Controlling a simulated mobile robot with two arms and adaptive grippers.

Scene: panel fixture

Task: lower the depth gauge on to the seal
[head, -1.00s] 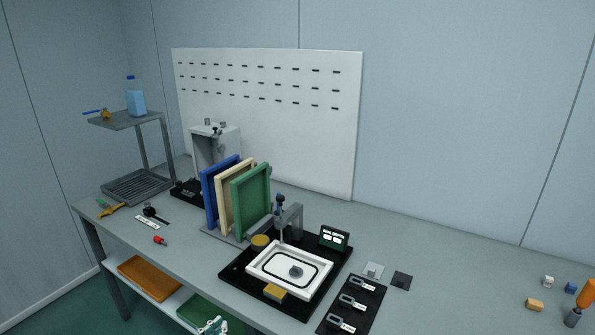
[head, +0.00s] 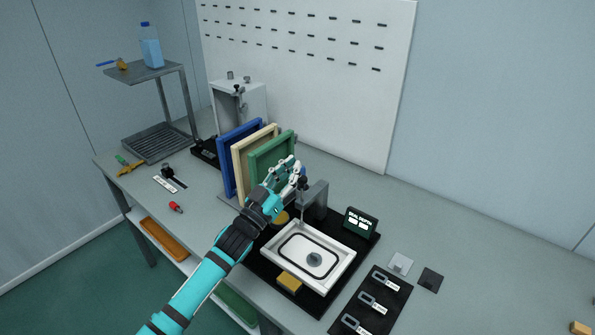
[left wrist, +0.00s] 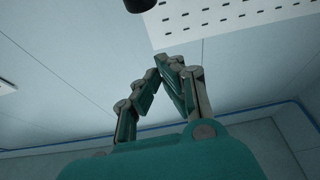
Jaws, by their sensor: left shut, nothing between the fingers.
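The depth gauge (head: 317,196) is a grey bracket with a thin upright probe at the back edge of a black base. Its dark top is partly hidden by my left gripper (head: 298,171). The seal (head: 320,245) is a black rounded ring in a white tray (head: 350,262), with a grey round piece inside it. My left gripper is shut and empty, beside the top of the gauge; I cannot tell whether they touch. In the left wrist view its fingers (left wrist: 168,60) meet at the tips, and a dark round end shows at the top edge. My right gripper is out of view.
Blue, cream and green panels (head: 271,152) stand upright close behind my left gripper. A small display (head: 361,221) stands right of the gauge. A yellow block (head: 289,282) lies before the tray. A black mat (head: 384,284) with several tags lies to the right.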

